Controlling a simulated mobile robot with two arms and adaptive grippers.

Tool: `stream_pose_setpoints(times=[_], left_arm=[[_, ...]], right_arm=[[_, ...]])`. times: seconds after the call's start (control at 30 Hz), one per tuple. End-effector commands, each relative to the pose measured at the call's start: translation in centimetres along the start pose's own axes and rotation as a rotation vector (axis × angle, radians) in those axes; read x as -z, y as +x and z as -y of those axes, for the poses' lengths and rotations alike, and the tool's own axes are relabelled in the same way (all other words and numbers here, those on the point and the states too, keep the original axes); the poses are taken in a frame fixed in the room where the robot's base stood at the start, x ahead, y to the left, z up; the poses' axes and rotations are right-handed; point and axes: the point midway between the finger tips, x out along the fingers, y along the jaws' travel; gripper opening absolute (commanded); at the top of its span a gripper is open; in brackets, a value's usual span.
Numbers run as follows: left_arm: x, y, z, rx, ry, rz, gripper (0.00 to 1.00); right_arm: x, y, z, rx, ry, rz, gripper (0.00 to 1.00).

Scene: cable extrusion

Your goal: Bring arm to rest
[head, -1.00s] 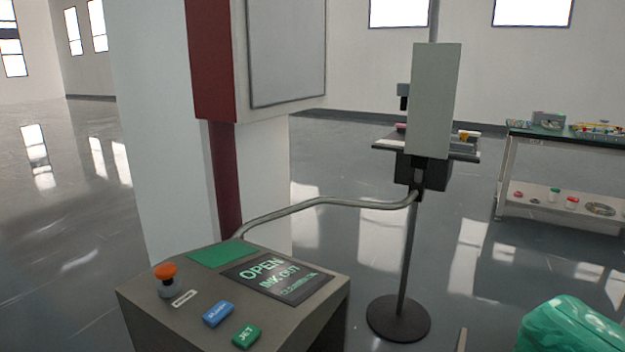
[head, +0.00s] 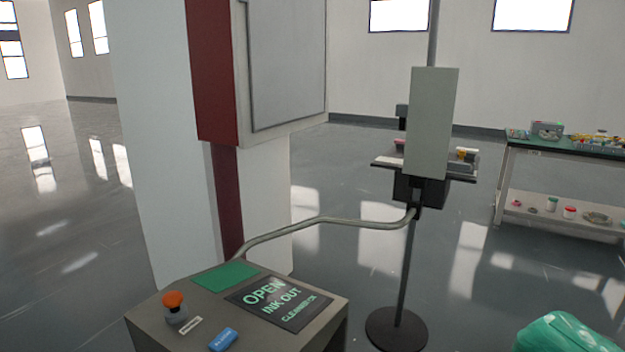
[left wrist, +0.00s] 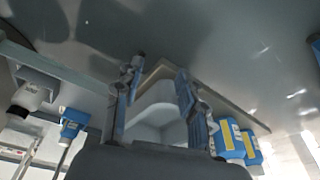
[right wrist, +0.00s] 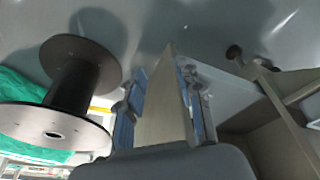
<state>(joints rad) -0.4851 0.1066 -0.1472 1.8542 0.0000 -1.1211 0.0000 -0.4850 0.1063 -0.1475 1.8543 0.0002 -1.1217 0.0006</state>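Neither of my arms shows in the head view. In the left wrist view, my left gripper (left wrist: 161,72) has its two blue and grey fingers apart. A pale box-like thing (left wrist: 155,112) shows between and beyond them, and I see no grip on it. In the right wrist view, my right gripper (right wrist: 162,75) also has its fingers apart. A beige upright piece (right wrist: 163,112) shows between them and seems to lie beyond the fingers, with no clear contact.
A control console (head: 165,335) with an orange-topped button (head: 173,300) stands in front. A bent tube (head: 320,220) runs to a stand (head: 406,270). A green bag (head: 565,335) is at lower right. A black spool (right wrist: 75,85) and blue-and-white bottles (left wrist: 230,138) are near the wrists.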

Motion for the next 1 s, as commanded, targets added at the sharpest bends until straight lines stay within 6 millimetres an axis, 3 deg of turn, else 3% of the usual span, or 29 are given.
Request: stream_pose_setpoints(times=[0.17, 0.3, 0.6, 0.8, 1.0], left_arm=[[-3.8, 2.4, -0.2, -0.005, 0.007, 0.049, 0.4], [-8.0, 3.9, -0.4, -0.009, 0.014, 0.08, 0.4], [-17.7, 3.5, -0.5, -0.014, 0.028, 0.134, 0.4], [-20.6, 3.0, -0.4, -0.014, 0.033, 0.145, 0.4], [-21.0, 3.1, -0.4, -0.015, 0.033, 0.146, 0.4]], right_arm=[[-3.8, 2.4, 0.2, 0.005, -0.008, 0.048, 0.36], [-8.0, 3.9, 0.4, 0.008, -0.015, 0.079, 0.36], [-17.7, 3.5, 0.4, 0.013, -0.029, 0.134, 0.36], [-20.6, 3.0, 0.4, 0.014, -0.033, 0.145, 0.36], [-21.0, 3.1, 0.3, 0.014, -0.034, 0.145, 0.36]])
